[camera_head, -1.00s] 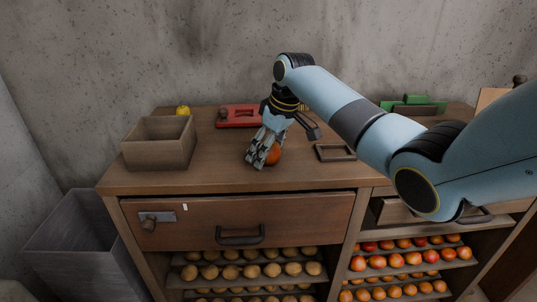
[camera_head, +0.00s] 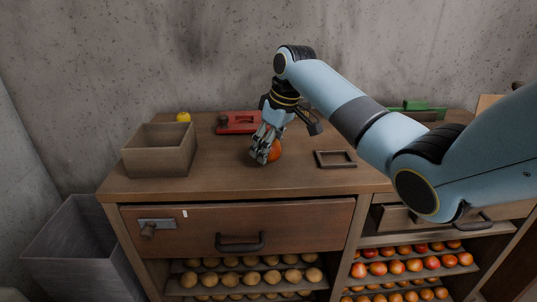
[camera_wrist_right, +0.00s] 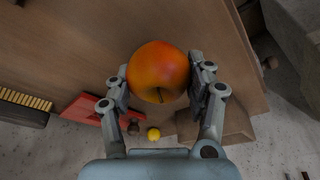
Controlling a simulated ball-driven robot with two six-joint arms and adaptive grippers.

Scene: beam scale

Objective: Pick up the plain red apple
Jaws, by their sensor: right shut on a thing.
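An orange-red apple (camera_head: 275,151) with a plain skin is on the wooden counter top, partly hidden behind my right gripper's fingers in the head view. My right gripper (camera_head: 263,150) reaches down from above and is shut on it. In the right wrist view the apple (camera_wrist_right: 158,70) sits between the two fingers of the gripper (camera_wrist_right: 161,77), its stem toward the palm. Whether it touches the counter is hard to tell. My left gripper is not in view.
An open wooden box (camera_head: 160,150) stands left, with a yellow fruit (camera_head: 183,117) behind it. A red scale-like object (camera_head: 236,123) lies behind the gripper. A small dark frame (camera_head: 335,159) lies right. Shelves below hold potatoes (camera_head: 251,278) and apples (camera_head: 414,265).

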